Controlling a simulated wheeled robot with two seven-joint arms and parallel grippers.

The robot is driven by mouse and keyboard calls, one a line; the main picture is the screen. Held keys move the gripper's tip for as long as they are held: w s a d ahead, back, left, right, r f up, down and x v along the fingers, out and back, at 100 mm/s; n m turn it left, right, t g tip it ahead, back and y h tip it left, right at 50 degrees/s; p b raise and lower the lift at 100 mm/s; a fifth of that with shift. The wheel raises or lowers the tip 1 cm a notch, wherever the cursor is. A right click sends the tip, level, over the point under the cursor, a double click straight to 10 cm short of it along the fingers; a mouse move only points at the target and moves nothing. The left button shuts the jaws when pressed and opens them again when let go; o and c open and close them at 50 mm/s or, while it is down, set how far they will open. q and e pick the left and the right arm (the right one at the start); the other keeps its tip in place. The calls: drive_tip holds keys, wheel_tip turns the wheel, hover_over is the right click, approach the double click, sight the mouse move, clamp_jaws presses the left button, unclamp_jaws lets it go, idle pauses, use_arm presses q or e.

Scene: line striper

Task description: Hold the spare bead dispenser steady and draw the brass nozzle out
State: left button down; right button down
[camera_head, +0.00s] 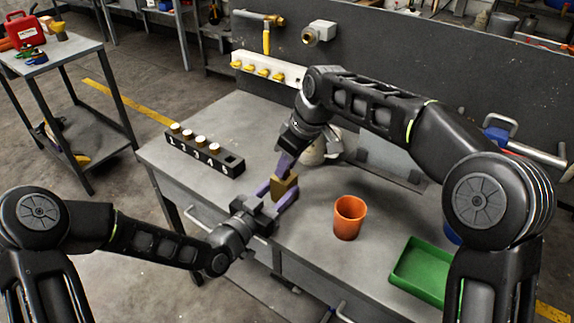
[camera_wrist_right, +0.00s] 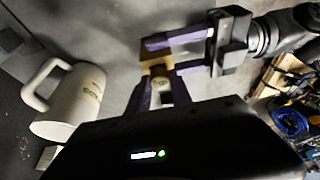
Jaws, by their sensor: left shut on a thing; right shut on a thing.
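The spare bead dispenser (camera_head: 286,187) shows as a small tan-brown block above the bench in the head view. It also shows in the right wrist view (camera_wrist_right: 154,55). My left gripper (camera_head: 277,191) reaches in from the left, its purple fingers shut on either side of the dispenser. My right gripper (camera_head: 285,171) comes from above and meets the dispenser's upper end. In the right wrist view its fingers close on a small brass-coloured piece (camera_wrist_right: 157,70) at the block, apparently the nozzle. The fingers hide most of it, and I cannot tell whether it is still seated.
A black numbered rack (camera_head: 205,157) holds several white-topped pieces at the left. An orange cup (camera_head: 349,217) and a green tray (camera_head: 424,268) are to the right. A white rail (camera_head: 268,68) carries yellow pieces behind.

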drive_tip(key=shift+r, duration=0.35)
idle(0.3)
drive_tip(key=shift+r, duration=2.55)
use_arm(q)
drive_tip(key=c, duration=0.6)
unclamp_jaws()
drive_tip(key=shift+c, duration=0.2)
drive_tip(key=shift+s+a, duration=0.1)
drive_tip(key=v, duration=1.1)
drive_tip(key=shift+s+a, duration=0.2)
drive_tip(key=shift+s, duration=0.1)
